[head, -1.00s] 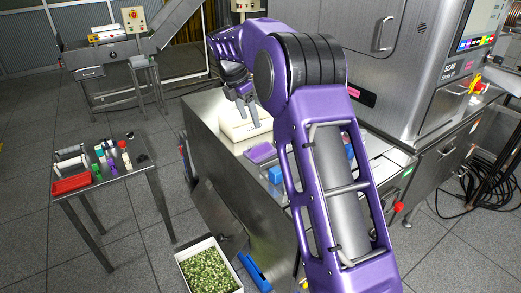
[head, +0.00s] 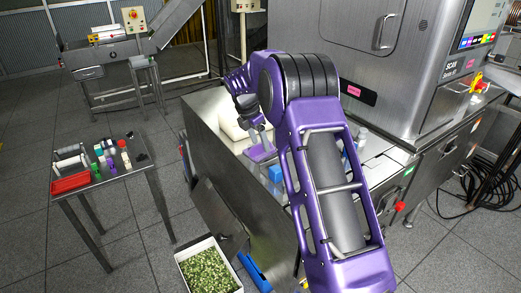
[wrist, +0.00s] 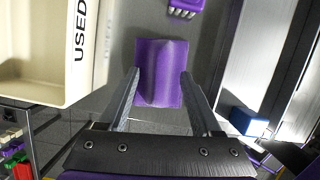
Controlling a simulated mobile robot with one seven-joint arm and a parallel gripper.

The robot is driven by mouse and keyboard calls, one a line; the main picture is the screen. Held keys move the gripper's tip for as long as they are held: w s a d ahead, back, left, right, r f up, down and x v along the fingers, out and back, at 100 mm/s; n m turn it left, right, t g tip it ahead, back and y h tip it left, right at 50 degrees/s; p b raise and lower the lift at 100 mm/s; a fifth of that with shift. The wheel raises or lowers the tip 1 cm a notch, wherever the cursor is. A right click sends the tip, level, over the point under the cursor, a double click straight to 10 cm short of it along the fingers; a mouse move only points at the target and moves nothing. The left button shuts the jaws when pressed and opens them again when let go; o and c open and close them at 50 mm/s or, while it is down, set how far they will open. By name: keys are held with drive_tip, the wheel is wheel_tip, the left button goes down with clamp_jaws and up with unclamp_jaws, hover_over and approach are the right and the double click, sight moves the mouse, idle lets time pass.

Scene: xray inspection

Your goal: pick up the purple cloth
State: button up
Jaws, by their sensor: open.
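The purple cloth (wrist: 160,55) lies on the metal bench top, with a raised fold along its middle. In the wrist view it sits between the two grey fingers of my gripper (wrist: 159,74), which are open with one on each side of it. In the head view my gripper (head: 260,143) points down at the cloth (head: 259,154) and partly covers it. The fingers are close to the cloth; I cannot tell whether they touch it.
A cream bin marked USED (wrist: 32,88) stands left of the cloth. A blue block (wrist: 248,121) is to the right, and a purple object (wrist: 186,7) is beyond. A small side table (head: 142,165) and a crate of green pieces (head: 183,262) stand off the bench.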

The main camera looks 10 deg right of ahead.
sight(259, 143)
clamp_jaws()
drive_tip(key=shift+r, duration=0.1)
idle(0.3)
wheel_tip(259, 143, up, 10)
drive_tip(key=p, duration=0.1)
idle(0.3)
drive_tip(key=c, duration=0.7)
unclamp_jaws()
drive_tip(key=shift+c, duration=0.2)
clamp_jaws()
